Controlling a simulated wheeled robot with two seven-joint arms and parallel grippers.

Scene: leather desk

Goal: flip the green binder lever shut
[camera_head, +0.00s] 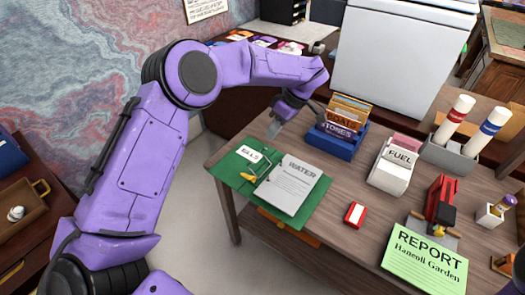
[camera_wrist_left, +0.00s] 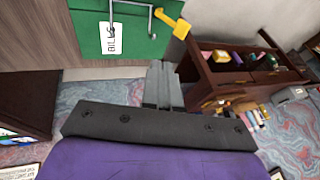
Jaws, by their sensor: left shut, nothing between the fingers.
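The green binder (camera_head: 231,168) lies open on the desk's near left corner, with a white "BILLS" label (camera_head: 249,153) and a "WATER" sheet (camera_head: 291,184) on it. Its metal ring mechanism has a yellow-tipped lever (camera_head: 248,177). In the left wrist view the yellow lever tip (camera_wrist_left: 173,24) shows at the top, beside the metal wire on the green cover (camera_wrist_left: 78,30). My left gripper (camera_head: 274,129) is shut and empty, beyond the binder's far edge; its fingers (camera_wrist_left: 163,72) are apart from the lever. My right gripper is not in view.
A blue file box (camera_head: 334,144) stands right of my left gripper. A red-and-white box (camera_head: 355,214), a "FUEL" box (camera_head: 391,176), a red stand (camera_head: 441,200) and a green "REPORT" sheet (camera_head: 425,262) occupy the desk's right.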

